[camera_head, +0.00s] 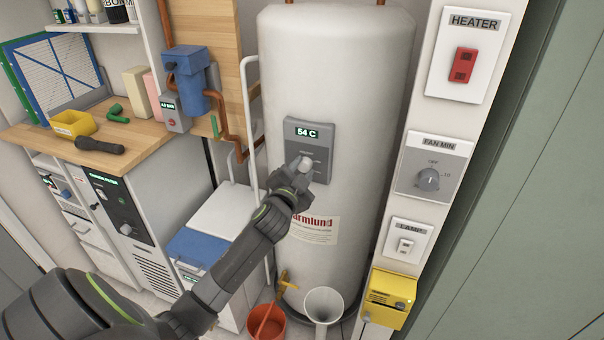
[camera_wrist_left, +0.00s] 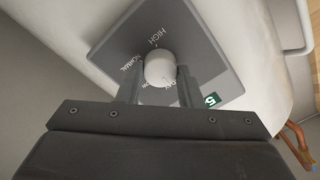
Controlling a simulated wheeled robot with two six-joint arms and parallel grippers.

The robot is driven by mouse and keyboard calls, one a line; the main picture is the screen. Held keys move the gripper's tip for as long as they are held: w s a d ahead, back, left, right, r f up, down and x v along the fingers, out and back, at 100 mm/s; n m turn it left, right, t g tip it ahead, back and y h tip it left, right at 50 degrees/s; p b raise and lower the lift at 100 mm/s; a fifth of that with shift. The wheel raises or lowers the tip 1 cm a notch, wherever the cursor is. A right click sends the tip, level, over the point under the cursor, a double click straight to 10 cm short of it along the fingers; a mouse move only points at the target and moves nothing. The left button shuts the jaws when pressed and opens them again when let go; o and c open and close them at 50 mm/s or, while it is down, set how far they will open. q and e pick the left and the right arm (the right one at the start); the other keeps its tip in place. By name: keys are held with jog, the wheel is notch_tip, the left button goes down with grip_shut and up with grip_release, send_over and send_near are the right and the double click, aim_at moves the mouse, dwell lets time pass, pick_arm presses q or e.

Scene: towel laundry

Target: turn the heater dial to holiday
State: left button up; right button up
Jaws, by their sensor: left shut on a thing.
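The heater is a tall white cylinder (camera_head: 345,80) with a grey control panel (camera_head: 322,136) reading 54 C. My left gripper (camera_head: 300,172) is at the panel, shut on the pale round dial (camera_head: 304,163). In the left wrist view the dial (camera_wrist_left: 159,68) sits between the two fingers of my left gripper (camera_wrist_left: 155,84). The labels HIGH and NORMAL show beside it, with another label partly hidden by the gripper. I cannot make out which mark the dial points to. My right gripper is not in view.
A wall strip on the right holds a red HEATER switch (camera_head: 463,65), a FAN MIN knob (camera_head: 428,179) and a yellow box (camera_head: 386,298). An orange bucket (camera_head: 267,322) and white funnel (camera_head: 323,304) stand below. A wooden counter (camera_head: 150,128) is at left.

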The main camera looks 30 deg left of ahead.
pick_arm(q)
jog(key=shift+n, duration=0.7)
jog(key=o, duration=1)
jog(key=b+v, duration=0.2)
jog(key=v, duration=1.5)
jog(key=shift+s+d, duration=0.15)
